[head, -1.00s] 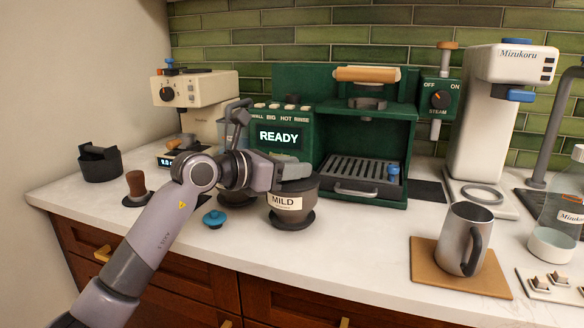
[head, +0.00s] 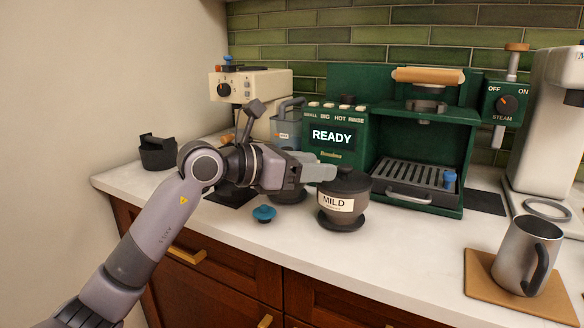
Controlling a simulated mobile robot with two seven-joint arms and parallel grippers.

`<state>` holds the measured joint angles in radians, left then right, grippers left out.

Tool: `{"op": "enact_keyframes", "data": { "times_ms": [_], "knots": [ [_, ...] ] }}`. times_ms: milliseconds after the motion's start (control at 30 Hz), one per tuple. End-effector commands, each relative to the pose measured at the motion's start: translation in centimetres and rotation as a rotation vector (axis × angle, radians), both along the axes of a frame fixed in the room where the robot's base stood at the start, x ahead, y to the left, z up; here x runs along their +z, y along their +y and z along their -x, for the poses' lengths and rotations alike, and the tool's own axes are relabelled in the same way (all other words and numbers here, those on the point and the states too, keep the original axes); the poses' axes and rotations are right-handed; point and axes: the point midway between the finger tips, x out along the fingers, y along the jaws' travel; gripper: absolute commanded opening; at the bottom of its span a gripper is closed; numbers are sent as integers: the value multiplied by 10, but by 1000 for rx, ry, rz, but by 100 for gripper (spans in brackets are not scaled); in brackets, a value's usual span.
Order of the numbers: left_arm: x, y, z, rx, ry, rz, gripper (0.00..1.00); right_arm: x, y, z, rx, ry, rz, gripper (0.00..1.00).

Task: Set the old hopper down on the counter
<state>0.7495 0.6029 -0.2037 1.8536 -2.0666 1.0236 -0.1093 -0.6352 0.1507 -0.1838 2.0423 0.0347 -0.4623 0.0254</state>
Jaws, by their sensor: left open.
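A dark hopper labelled MILD (head: 335,205), with a dark lid, stands upright on a dark round base on the counter (head: 300,240), in front of the green coffee machine. My left gripper (head: 328,173) is open and empty, level with the hopper's upper part and just to its left. Its fingertips overlap the hopper's left edge in the picture; I cannot tell whether they touch it. A second dark round vessel (head: 288,196) stands left of the hopper, mostly hidden by my gripper. My right gripper is not in view.
A small blue knobbed lid (head: 264,214) lies left of the hopper. The green coffee machine (head: 338,160) stands behind, and a cream grinder (head: 262,87) is at the back left. A black bin (head: 157,154) is at the far left. A steel mug (head: 524,255) stands right on a brown mat (head: 480,285).

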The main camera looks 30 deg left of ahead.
Motion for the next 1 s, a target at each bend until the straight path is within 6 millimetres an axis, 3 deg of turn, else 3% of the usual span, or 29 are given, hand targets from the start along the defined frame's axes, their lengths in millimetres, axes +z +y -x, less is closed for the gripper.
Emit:
{"op": "enact_keyframes", "data": {
  "times_ms": [100,300,1000],
  "knots": [
    [3,13,17,1,0,-4,56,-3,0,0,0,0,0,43],
    [7,23,33,0,0,-1,56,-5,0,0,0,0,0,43],
    [9,24,35,-1,0,0,56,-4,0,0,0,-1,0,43]
  ]
}}
